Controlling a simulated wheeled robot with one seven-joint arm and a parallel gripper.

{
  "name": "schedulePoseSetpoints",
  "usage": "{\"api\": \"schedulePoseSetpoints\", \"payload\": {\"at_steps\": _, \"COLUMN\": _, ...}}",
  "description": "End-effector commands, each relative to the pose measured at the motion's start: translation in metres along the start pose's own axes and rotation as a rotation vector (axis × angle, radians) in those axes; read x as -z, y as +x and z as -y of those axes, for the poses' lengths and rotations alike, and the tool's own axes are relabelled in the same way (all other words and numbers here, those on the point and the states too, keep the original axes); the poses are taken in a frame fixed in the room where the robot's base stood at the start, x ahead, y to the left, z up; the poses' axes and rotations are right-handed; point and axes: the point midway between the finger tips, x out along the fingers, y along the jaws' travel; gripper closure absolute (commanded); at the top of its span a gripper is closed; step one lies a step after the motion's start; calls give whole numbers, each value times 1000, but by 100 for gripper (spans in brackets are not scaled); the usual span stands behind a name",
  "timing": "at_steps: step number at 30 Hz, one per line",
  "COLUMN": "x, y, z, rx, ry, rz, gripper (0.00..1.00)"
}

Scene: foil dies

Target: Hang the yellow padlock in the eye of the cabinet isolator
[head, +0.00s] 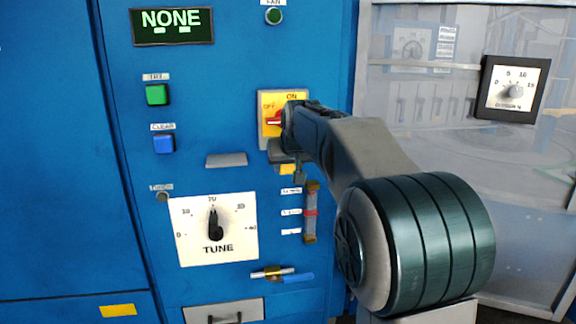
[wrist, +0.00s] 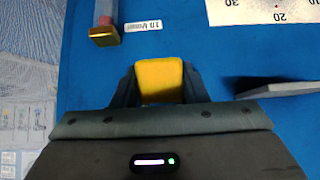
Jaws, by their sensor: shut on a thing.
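The yellow padlock (wrist: 160,80) is held between the two fingers of my gripper (wrist: 159,88) in the wrist view; its shackle does not show. In the head view a bit of the padlock (head: 287,169) shows under my gripper (head: 284,157), just below the cabinet isolator. The isolator (head: 299,99) is a yellow plate marked ON at top and OFF at left. Its red handle (head: 273,121) shows at the plate's left side and looks roughly level. My arm covers the plate's right and lower parts. I cannot make out the eye, or whether the padlock touches the isolator.
On the blue cabinet, a grey ledge (head: 227,160) juts out left of my gripper. Below are the TUNE dial (head: 214,248), a sight tube (head: 311,222) with brass ends, and a blue-handled valve (head: 290,277). A glazed panel (head: 420,120) stands to the right.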

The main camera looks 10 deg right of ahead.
Motion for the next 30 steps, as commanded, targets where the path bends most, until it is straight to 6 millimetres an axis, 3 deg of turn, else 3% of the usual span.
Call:
{"api": "schedulePoseSetpoints", "payload": {"at_steps": 3, "x": 0, "y": 0, "z": 0, "rx": 0, "ry": 0, "rz": -1, "gripper": 85}}
{"api": "schedulePoseSetpoints", "payload": {"at_steps": 4, "x": 0, "y": 0, "z": 0, "rx": 0, "ry": 0, "rz": -1, "gripper": 58}}
{"api": "schedulePoseSetpoints", "payload": {"at_steps": 6, "x": 0, "y": 0, "z": 0, "rx": 0, "ry": 0, "rz": -1, "gripper": 38}}
{"api": "schedulePoseSetpoints", "payload": {"at_steps": 7, "x": 0, "y": 0, "z": 0, "rx": 0, "ry": 0, "rz": -1, "gripper": 35}}
{"api": "schedulePoseSetpoints", "payload": {"at_steps": 15, "x": 0, "y": -1, "z": 0, "rx": 0, "ry": 0, "rz": 0, "gripper": 35}}
{"api": "schedulePoseSetpoints", "payload": {"at_steps": 19, "x": 0, "y": -10, "z": 0, "rx": 0, "ry": 0, "rz": -3, "gripper": 35}}
{"api": "schedulePoseSetpoints", "payload": {"at_steps": 30, "x": 0, "y": -89, "z": 0, "rx": 0, "ry": 0, "rz": -6, "gripper": 35}}
